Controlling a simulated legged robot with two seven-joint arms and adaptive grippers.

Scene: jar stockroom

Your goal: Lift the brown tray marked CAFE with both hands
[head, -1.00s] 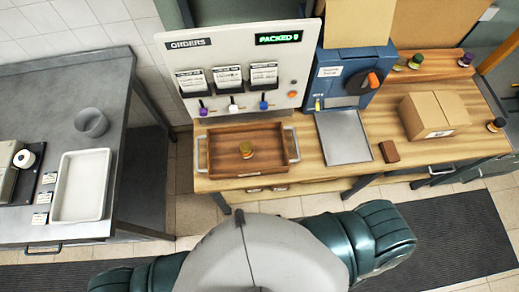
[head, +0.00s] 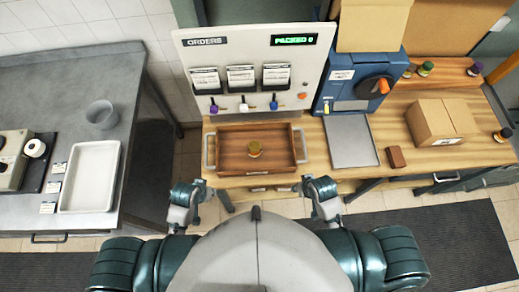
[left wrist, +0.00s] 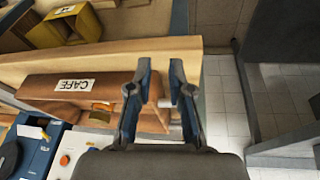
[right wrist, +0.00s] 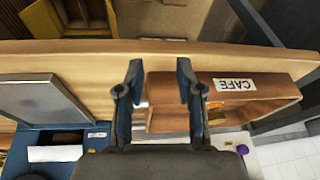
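The brown wooden tray (head: 232,166) sits on the wooden bench with a metal handle at each end. The white CAFE label shows on the tray's front wall in the left wrist view (left wrist: 74,84) and the right wrist view (right wrist: 235,85). My left gripper (left wrist: 160,78) is open and empty, in front of the tray's left end. My right gripper (right wrist: 160,76) is open and empty, in front of its right end. In the head view both grippers are apart from the handles, short of the bench's front edge.
A white order panel (head: 250,60) and a blue machine (head: 352,85) stand behind the tray. A grey metal plate (head: 350,142), a brown block (head: 396,157) and a cardboard box (head: 440,122) lie to its right. A grey counter with a white bin (head: 90,176) stands left.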

